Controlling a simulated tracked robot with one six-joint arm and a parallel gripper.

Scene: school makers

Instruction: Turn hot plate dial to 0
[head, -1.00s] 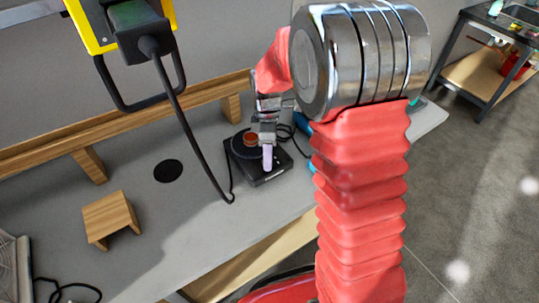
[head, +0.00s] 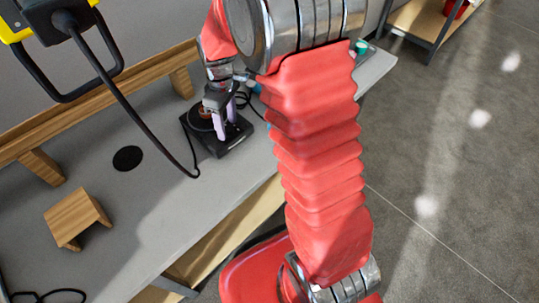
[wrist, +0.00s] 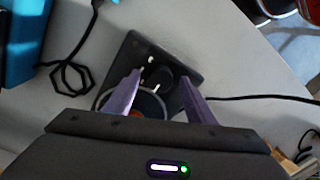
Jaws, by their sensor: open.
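The black hot plate (head: 236,140) sits on the grey bench near its right end, and it also shows in the wrist view (wrist: 135,48). Its round black dial (wrist: 158,74) has white marks; I cannot read the setting. A small orange-brown item (head: 205,112) is on the plate's round heating top, partly hidden. My gripper (head: 226,134) is over the front of the hot plate, pointing down. Its two purple fingers are apart, and in the wrist view they stand on either side of the dial (wrist: 160,78). I cannot tell whether they touch it.
Black cables lie on the bench beside the hot plate. A blue object (wrist: 18,45) is at the upper left of the wrist view. A small wooden stand (head: 76,217) stands on the left of the bench. A yellow-black device (head: 50,20) hangs with its cable at the upper left.

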